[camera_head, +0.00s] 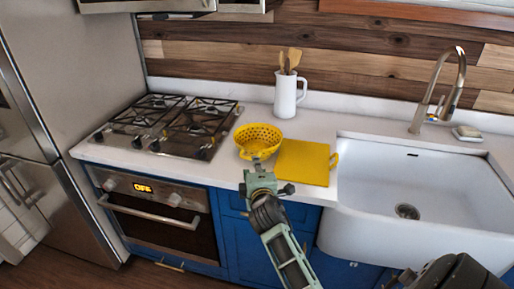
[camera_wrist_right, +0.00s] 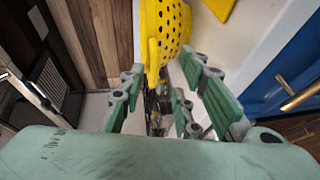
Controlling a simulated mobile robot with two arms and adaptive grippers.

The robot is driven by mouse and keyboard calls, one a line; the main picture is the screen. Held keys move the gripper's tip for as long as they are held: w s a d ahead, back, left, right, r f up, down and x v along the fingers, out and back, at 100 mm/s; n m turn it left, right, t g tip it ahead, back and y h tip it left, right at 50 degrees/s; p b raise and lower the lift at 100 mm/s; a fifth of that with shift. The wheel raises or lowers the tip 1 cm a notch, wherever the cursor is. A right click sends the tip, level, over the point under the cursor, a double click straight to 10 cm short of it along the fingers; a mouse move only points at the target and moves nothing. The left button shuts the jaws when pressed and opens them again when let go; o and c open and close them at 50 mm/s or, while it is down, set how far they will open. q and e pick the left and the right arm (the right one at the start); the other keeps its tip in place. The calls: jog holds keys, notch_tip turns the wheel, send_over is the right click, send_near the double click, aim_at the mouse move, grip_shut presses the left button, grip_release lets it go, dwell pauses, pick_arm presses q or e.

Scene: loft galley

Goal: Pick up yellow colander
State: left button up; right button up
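The yellow colander (camera_head: 258,140) stands on the white counter between the stove and a yellow board. It has round holes and a handle on its near side. My right gripper (camera_head: 259,168) is at the colander's near edge, above the counter's front edge. In the right wrist view, the colander (camera_wrist_right: 167,30) is at the top centre, and its near edge reaches down between the fingers of my right gripper (camera_wrist_right: 158,88). The fingers stand apart on both sides, with gaps visible; contact is not clear. My left gripper is not in view.
A yellow cutting board (camera_head: 303,163) lies just right of the colander. A white jug (camera_head: 286,96) with wooden utensils stands behind. The gas stove (camera_head: 178,125) is to the left, and the white sink (camera_head: 445,185) with its tap (camera_head: 440,95) to the right.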

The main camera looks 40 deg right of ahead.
jog(key=shift+w+d, duration=0.25)
jog(key=x, duration=0.1)
jog(key=p+x, duration=0.1)
jog(key=x, duration=0.2)
jog(key=shift+r, duration=0.35)
jog(key=shift+w+d+f, duration=0.15)
jog(key=shift+w+d, duration=0.05)
jog(key=shift+w, duration=0.2)
jog(key=shift+s, duration=0.1)
jog(key=shift+c, duration=0.5)
grip_shut()
